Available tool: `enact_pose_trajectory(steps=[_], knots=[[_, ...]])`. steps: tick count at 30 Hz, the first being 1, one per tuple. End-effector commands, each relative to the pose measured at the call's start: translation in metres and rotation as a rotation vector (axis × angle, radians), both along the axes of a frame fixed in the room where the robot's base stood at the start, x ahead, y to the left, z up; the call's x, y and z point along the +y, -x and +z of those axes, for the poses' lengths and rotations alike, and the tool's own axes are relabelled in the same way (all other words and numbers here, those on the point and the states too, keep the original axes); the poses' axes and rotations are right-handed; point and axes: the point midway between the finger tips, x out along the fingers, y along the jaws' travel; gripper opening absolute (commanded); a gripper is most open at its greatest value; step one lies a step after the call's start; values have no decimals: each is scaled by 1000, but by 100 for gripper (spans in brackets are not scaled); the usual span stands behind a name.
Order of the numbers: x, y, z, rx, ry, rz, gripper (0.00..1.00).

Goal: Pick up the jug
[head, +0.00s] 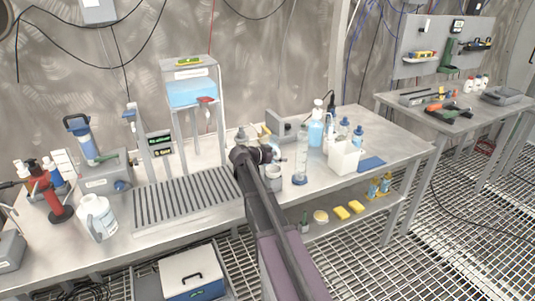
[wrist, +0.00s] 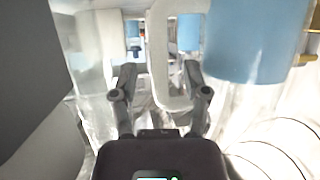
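My gripper (head: 264,154) is low over the middle of the steel bench, at the right end of the ribbed drain area. In the wrist view my gripper (wrist: 162,76) has its two fingers spread. In the head view my arm covers most of this spot; a greyish cup-like vessel (head: 274,178) shows just beside the gripper.
A clear cylinder (head: 301,160), a blue bottle (head: 316,133) and a white bin (head: 343,158) stand right of the gripper. A white handled bottle (head: 97,218) stands far left. A blue cylinder (wrist: 255,40) is close on the right in the wrist view.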

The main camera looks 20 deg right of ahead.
Motion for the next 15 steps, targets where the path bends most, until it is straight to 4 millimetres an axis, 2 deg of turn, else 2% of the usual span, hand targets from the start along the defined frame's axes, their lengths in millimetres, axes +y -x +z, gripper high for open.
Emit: enact_pose_trajectory(steps=[1,6,15], knots=[[0,0,0,0,0,0,48],[0,0,0,0,0,0,0],[0,0,0,0,0,0,0]])
